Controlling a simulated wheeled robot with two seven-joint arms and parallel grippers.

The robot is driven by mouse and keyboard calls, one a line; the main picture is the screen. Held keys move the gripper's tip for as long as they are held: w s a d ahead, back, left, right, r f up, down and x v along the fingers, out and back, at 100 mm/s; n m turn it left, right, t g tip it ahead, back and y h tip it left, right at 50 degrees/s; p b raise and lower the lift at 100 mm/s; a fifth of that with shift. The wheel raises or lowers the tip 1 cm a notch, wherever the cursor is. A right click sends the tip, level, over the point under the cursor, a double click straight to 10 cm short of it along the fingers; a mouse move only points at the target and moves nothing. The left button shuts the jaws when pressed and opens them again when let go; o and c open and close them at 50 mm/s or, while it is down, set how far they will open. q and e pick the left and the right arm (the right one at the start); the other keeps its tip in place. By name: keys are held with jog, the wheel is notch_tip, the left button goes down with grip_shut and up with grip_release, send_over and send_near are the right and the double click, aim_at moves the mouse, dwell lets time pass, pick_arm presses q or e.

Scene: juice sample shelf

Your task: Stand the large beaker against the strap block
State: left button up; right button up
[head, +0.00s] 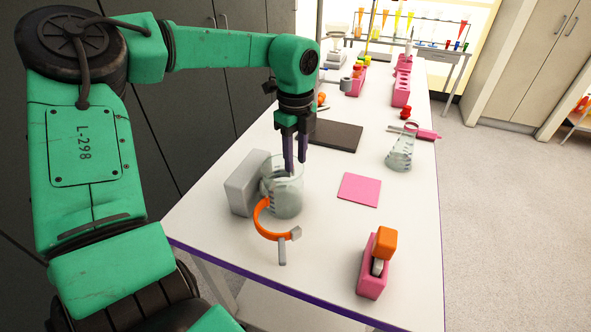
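The large beaker (287,203) is clear glass with markings. It stands upright on the white table, close against the right side of the grey strap block (242,186); I cannot tell if they touch. An orange strap (262,220) curves out from the block in front of the beaker and ends in a grey clip (295,233). My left gripper (296,167) points down at the beaker's far right rim, its two dark fingers close together at the glass. Whether they pinch the wall is unclear. My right gripper is out of view.
A pink mat (359,190) lies right of the beaker, and a dark plate (335,135) lies behind it. A flask (402,152) stands farther right. A pink holder with an orange-topped item (384,243) is near the front right. Pink racks (402,82) stand at the back.

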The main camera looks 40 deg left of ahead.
pick_arm(q)
notch_tip(320, 180, up, 8)
jog(key=shift+d+f, duration=0.1)
jog(key=shift+f, duration=0.05)
jog(key=shift+r, duration=0.25)
